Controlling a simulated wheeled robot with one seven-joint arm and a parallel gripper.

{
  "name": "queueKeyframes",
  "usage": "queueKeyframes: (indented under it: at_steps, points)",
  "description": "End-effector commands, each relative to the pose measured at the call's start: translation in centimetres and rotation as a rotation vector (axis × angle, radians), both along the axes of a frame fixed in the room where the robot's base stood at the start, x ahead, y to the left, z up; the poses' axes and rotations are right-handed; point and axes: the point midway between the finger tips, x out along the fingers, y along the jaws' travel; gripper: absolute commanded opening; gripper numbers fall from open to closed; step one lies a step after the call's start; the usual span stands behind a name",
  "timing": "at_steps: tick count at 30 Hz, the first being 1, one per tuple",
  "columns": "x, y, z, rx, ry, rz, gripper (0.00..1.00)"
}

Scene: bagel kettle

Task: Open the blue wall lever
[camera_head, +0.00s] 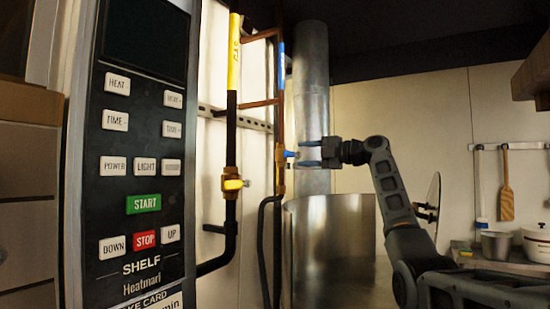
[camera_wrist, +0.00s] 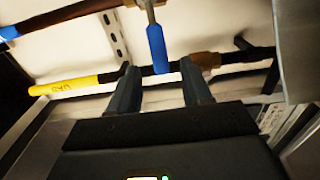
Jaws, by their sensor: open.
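The blue wall lever (camera_head: 289,154) sits on a copper pipe with a brass valve body, in the middle of the head view. It sticks out towards my gripper. In the wrist view the blue lever (camera_wrist: 157,48) hangs at the top middle, and its free end shows between my two fingertips. My gripper (camera_head: 300,153) is open, just to the right of the lever, with its fingers pointing left. In the wrist view my gripper (camera_wrist: 157,68) has a gap on both sides of the lever; I cannot tell how deep the lever is between the fingers.
A control panel (camera_head: 140,150) stands further left. A large steel pot (camera_head: 330,240) is below my gripper, and a metal duct (camera_head: 312,85) rises behind it.

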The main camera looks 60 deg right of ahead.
Motion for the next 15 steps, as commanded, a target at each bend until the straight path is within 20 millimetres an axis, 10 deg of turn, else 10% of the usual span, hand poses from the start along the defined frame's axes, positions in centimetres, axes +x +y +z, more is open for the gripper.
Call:
queueKeyframes:
  at_steps: [15]
  points:
    - [6.3,0.5,0.2,0.003,0.002,0.002,0.49]
